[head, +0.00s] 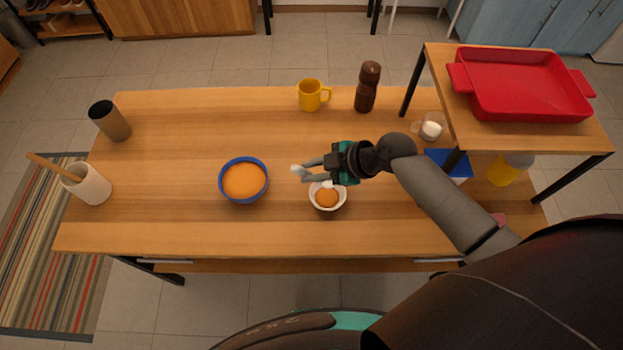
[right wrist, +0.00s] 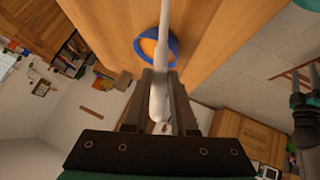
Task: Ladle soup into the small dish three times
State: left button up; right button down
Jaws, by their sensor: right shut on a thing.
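A blue bowl (head: 261,193) of orange soup (head: 243,180) stands mid-table. The small white dish (head: 313,203) is to its right, with orange showing inside. My right gripper (head: 306,171) is above the dish's far side, fingers pointing left toward the bowl. It is shut on a white ladle (right wrist: 157,98). The ladle's handle runs between the fingers and up past the blue bowl (right wrist: 174,50) in the right wrist view. In the head view only a pale piece of it shows at the fingertips; I cannot tell where its cup is.
A yellow mug (head: 311,96) and a brown grinder (head: 368,87) stand at the back. A dark-topped canister (head: 110,121) and a white pot (head: 88,186) are at the left. A raised shelf with a red tray (head: 524,84) is at the right. The table's left-centre is clear.

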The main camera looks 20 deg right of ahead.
jog(key=shift+w+d+r+g, duration=0.15)
jog(key=shift+w+g, duration=0.15)
jog(key=shift+w, duration=0.3)
jog(key=shift+w+d+m+g+b, duration=0.2)
jog(key=shift+w+m+g+b, duration=0.25)
jog(key=shift+w+b, duration=0.25)
notch_tip(320, 180, up, 5)
jog(key=w+g+p, duration=0.2)
jog(key=p, duration=0.1)
jog(key=w+a+b, duration=0.3)
jog(key=a, duration=0.7)
jog(key=w+a+b, duration=0.4)
jog(key=a, duration=0.6)
jog(key=shift+w+y+b, duration=0.3)
jog(key=shift+y, duration=0.1)
jog(key=shift+m, duration=0.25)
jog(key=shift+d+t, duration=0.1)
jog(key=shift+t, duration=0.15)
